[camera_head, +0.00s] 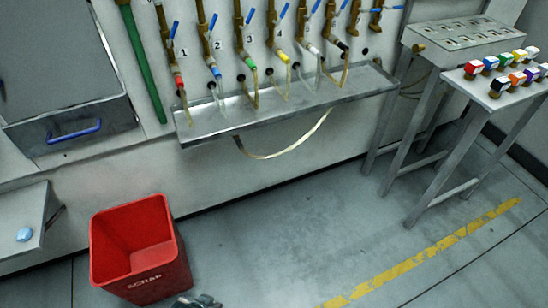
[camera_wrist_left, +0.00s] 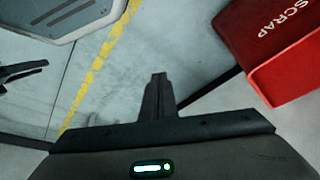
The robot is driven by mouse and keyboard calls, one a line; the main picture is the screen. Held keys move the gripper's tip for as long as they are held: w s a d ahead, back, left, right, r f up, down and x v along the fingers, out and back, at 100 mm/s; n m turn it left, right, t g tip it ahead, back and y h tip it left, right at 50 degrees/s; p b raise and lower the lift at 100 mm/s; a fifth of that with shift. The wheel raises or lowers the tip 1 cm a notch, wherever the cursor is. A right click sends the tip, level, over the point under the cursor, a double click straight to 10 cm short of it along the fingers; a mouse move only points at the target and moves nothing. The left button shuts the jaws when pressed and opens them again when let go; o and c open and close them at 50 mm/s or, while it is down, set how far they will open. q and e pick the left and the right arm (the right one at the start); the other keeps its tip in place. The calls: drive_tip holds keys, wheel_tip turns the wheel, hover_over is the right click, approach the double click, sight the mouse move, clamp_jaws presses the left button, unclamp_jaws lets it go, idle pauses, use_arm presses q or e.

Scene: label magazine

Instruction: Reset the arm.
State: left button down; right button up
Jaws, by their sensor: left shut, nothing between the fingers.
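My left gripper (camera_wrist_left: 158,92) is shut with nothing between its fingers. Its fingertips point over the bare grey floor in the left wrist view. In the head view, a small dark part of a gripper (camera_head: 196,301), likely the left, shows at the bottom edge, just right of the red scrap bin (camera_head: 141,280). The bin also shows at the upper right of the left wrist view (camera_wrist_left: 262,45). A dark shape (camera_wrist_left: 22,70) at the left edge of the wrist view looks like my right gripper; its jaws cannot be made out.
A row of numbered valves with blue levers (camera_head: 211,50) hangs over a metal trough (camera_head: 200,128) on the wall. A stand at right holds several coloured blocks (camera_head: 500,85). A grey shelf (camera_head: 22,215) with a blue button is at left. The middle floor is clear.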

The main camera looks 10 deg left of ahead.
use_arm(q)
wheel_tip(320, 180, down, 20)
drive_tip(key=s+d+t, duration=0.1)
drive_tip(key=s, duration=0.1)
drive_tip(key=shift+s+d+h, duration=0.3)
drive_tip(key=shift+s+d, duration=0.05)
drive_tip(key=shift+s, duration=0.05)
